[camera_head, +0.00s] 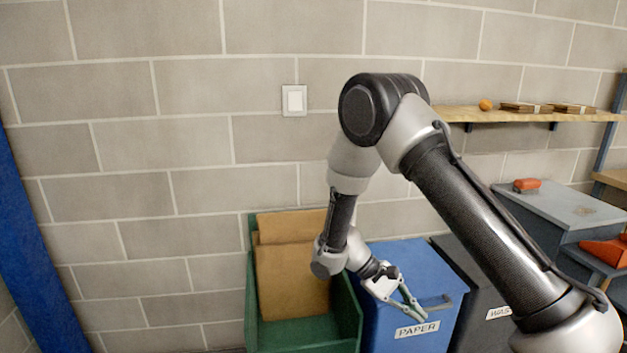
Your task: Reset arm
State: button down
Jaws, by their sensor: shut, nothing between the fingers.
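My arm reaches in from the lower right and bends down at its elbow. My gripper (415,309) is shut and empty. In the picture it lies in front of the blue paper bin (430,275), just above its "PAPER" label. I cannot tell whether it touches the bin.
A green bin (349,318) holding brown cardboard (290,275) stands left of the blue bin. A dark bin (490,290) stands to its right. A light switch (294,100) is on the block wall. A wooden shelf (460,114) and grey cabinet (565,205) are at right.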

jog(key=s+d+r+m+t+y, duration=0.1)
jog(key=s+d+r+t+y, duration=0.2)
jog(key=r, duration=0.7)
jog(key=s+d+r+m+t+y, duration=0.1)
jog(key=s+d+r+t+y, duration=0.2)
jog(key=s+d+r, duration=0.2)
jog(key=s+d+r+m+t+y, duration=0.1)
jog(key=s+d+r+t+y, duration=0.2)
jog(key=s+r, duration=0.5)
notch_tip(320, 180, up, 8)
jog(key=shift+s+d+m+t+y, duration=0.3)
jog(key=shift+s+d+m+y, duration=0.1)
jog(key=shift+d, duration=0.2)
jog(key=shift+w, duration=0.1)
